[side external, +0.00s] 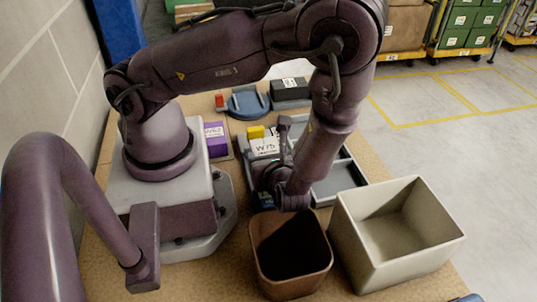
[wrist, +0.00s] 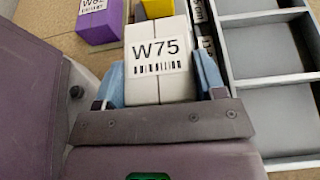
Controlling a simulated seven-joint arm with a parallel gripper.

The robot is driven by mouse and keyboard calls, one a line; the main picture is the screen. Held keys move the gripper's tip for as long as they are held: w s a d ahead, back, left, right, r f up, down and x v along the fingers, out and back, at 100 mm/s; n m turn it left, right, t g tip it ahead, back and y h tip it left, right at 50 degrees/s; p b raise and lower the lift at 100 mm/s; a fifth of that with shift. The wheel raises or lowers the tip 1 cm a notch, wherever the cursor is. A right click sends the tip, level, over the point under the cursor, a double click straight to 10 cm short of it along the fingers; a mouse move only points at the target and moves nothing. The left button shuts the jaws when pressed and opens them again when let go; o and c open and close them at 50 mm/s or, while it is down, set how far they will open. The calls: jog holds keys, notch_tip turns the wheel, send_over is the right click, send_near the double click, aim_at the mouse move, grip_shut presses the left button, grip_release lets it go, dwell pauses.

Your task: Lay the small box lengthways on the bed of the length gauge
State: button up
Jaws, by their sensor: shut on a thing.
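The small white box (wrist: 158,50), marked W75 with a barcode, is between the two blue fingertips of my gripper (wrist: 160,84) in the wrist view. My gripper is shut on it, one finger on each side. In the side view the box (side external: 264,146) shows in front of a yellow block (side external: 256,132). A strip with a partly hidden "cm" label (wrist: 198,12) runs beside the box and may be the length gauge. The box and my gripper hide much of it. I cannot tell whether the box touches it.
A grey compartment tray (wrist: 262,62) lies to the right, its visible compartments empty. A purple box (side external: 215,138) stands to the left. A brown bin (side external: 290,272) and a beige bin (side external: 440,246) stand in front.

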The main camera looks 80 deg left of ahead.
dwell(0.5)
jog(key=o, duration=1)
jog(key=v, duration=1.3)
jog(key=shift+d+f, duration=0.1)
jog(key=shift+f, duration=0.05)
jog(key=a+r+n+t+h, duration=0.2)
jog(key=r+n+h, duration=0.2)
jog(key=r+n, duration=0.2)
jog(key=a+r+n+t+h, duration=0.1)
jog(key=a+r+n+h, duration=0.2)
jog(key=r, duration=0.7)
jog(key=a+r+n+t+h, duration=0.2)
jog(key=a+r+n+h, duration=0.1)
jog(key=r+n+h, duration=0.3)
jog(key=shift+s+a+r+n+t, duration=0.1)
jog(key=shift+r+n+t, duration=0.05)
jog(key=shift+r+n, duration=0.6)
jog(key=shift+s+a+r+n+t, duration=0.1)
jog(key=shift+r+n+t, duration=0.05)
jog(key=shift+r+n, duration=0.55)
